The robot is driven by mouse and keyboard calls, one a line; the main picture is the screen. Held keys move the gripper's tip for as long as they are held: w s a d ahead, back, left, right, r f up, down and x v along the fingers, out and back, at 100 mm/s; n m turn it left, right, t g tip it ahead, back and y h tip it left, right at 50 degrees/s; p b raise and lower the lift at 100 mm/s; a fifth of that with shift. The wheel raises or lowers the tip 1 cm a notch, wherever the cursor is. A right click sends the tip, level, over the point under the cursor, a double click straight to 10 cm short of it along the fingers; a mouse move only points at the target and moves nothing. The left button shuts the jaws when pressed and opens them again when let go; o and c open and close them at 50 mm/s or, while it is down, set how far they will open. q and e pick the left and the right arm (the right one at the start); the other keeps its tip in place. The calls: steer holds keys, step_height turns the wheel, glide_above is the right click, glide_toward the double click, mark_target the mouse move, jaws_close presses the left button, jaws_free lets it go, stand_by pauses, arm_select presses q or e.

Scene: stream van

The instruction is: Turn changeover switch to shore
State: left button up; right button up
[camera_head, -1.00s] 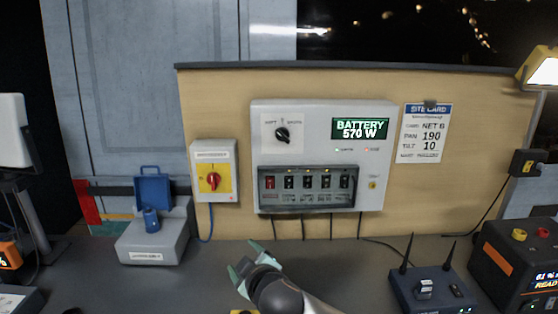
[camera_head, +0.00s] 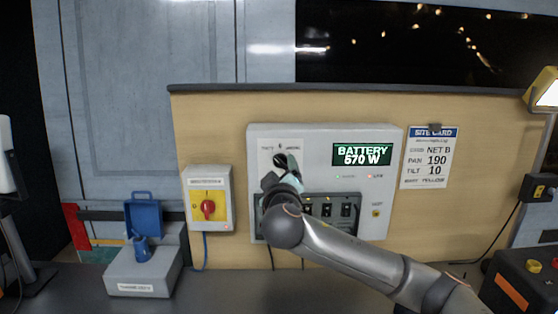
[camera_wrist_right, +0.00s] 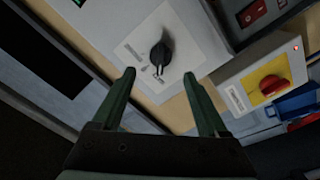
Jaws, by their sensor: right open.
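The changeover switch (camera_head: 281,159) is a black rotary knob on a white square plate, at the upper left of the light grey power panel (camera_head: 320,131). The panel's green display (camera_head: 361,155) reads "BATTERY 570 W". My right gripper (camera_head: 280,174) is in front of the switch and partly hides it. In the right wrist view, the black knob (camera_wrist_right: 160,55) shows just beyond the two green fingertips of the open right gripper (camera_wrist_right: 159,75), roughly between them. The fingers appear apart from the knob. My left gripper is not in view.
A yellow isolator with a red knob (camera_head: 207,209) is left of the panel. A row of breakers (camera_head: 325,210) lies below the switch, partly behind my arm. A grey box with an open blue lid (camera_head: 143,270) stands on the counter at left; a dark orange-striped unit (camera_head: 520,288) is at right.

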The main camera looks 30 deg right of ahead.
mark_target(279, 163)
steer(key=shift+p+x, duration=0.5)
steer(key=shift+x, duration=2.25)
jaws_close()
